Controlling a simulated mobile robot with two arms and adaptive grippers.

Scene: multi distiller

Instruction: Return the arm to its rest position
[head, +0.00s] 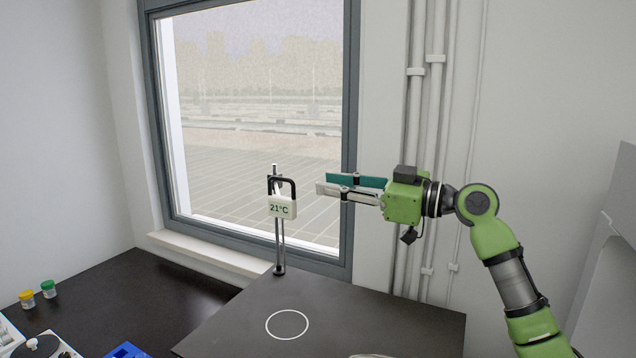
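My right gripper (322,185) is held up in the air in front of the window, with its fingers pointing left. Its arm (508,272) comes in from the lower right. The two fingers lie apart, one behind the other, and the teal inner face of the far one shows. Nothing is between them. The fingertips are to the right of a white display (281,208) reading 21°C on a stand, with a small gap in the picture. My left gripper is out of view.
The display's stand (279,250) rises from the back of a dark table (385,318) with a white circle (287,325). A yellow-capped vial (27,299) and a green-capped vial (48,289) stand at left. A blue item (126,351) lies at the lower edge. Pipes (412,130) run up the wall.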

